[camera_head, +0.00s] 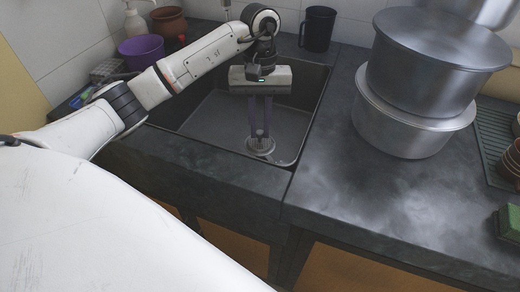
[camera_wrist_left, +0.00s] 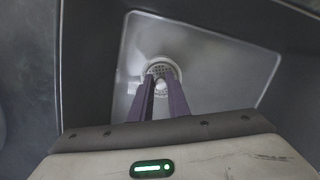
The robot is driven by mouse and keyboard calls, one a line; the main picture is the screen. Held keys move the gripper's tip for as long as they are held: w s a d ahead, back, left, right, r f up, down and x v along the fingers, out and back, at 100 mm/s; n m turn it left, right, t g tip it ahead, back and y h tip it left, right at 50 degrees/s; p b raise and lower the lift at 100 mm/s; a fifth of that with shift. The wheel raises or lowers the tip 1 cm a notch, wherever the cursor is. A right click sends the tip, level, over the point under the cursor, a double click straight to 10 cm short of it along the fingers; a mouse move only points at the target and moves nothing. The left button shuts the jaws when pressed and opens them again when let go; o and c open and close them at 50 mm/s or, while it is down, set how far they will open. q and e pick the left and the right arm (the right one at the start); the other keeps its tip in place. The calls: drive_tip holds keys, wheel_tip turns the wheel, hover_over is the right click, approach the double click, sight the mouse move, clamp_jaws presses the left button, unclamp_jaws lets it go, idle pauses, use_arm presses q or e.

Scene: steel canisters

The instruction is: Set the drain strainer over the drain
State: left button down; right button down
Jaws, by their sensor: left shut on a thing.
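The drain strainer (camera_head: 261,147) is a small, pale round piece with holes, low in the dark sink basin (camera_head: 215,122) near its front right. My left gripper (camera_head: 260,136) reaches down into the basin with its two long purple fingers close together, shut on the strainer. In the left wrist view the strainer (camera_wrist_left: 160,68) shows between and just beyond the fingertips (camera_wrist_left: 163,80). The drain cannot be told apart from the strainer; it seems hidden under or behind it. I cannot tell whether the strainer touches the sink floor. My right gripper is not in view.
Large steel pots (camera_head: 420,90) stand stacked on the counter (camera_head: 350,190) right of the sink. A black mug (camera_head: 318,29) stands behind it. A purple bowl (camera_head: 142,52) and a brown pot (camera_head: 169,22) are at the back left. The sink walls surround my gripper.

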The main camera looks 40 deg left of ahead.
sight(260, 143)
use_arm(q)
wheel_tip(260, 143, down, 8)
drive_tip(key=shift+r+b, duration=0.2)
drive_tip(key=shift+b, duration=0.1)
drive_tip(key=c, duration=1.7)
unclamp_jaws()
drive_tip(key=r, duration=0.4)
drive_tip(key=w+r, duration=0.1)
drive_tip(key=r, duration=0.3)
drive_tip(key=a+r+p, duration=0.1)
drive_tip(key=r, duration=0.3)
drive_tip(key=shift+w, duration=0.2)
